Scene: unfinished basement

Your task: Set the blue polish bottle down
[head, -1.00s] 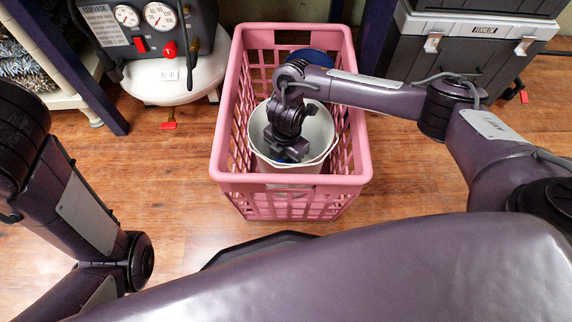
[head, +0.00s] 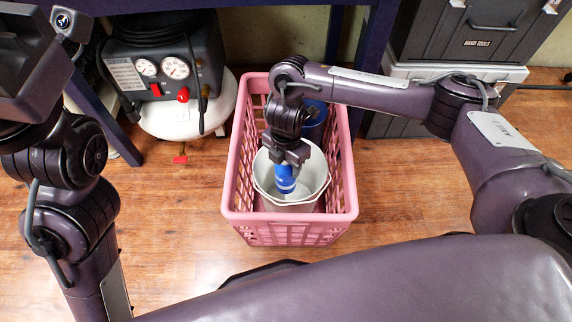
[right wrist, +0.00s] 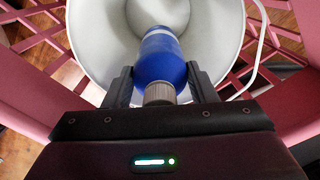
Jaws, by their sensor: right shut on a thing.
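The blue polish bottle (head: 285,180) has a white mark and, in the right wrist view (right wrist: 160,58), a grey cap. My right gripper (head: 290,158) is shut on its cap end; the fingers (right wrist: 160,88) stand either side of the cap. The bottle hangs below the gripper, inside the mouth of a white bucket (head: 312,188). I cannot tell whether its base touches the bucket floor. The bucket stands in a pink crate (head: 290,219). My left arm is at the left edge of the head view; its gripper fingers do not show.
A blue round thing (head: 317,112) lies in the crate behind the bucket, partly hidden by my right arm. A compressor (head: 165,75) on a white tank stands behind left, a grey tool chest (head: 470,35) behind right. Wooden floor (head: 400,200) is clear around the crate's front.

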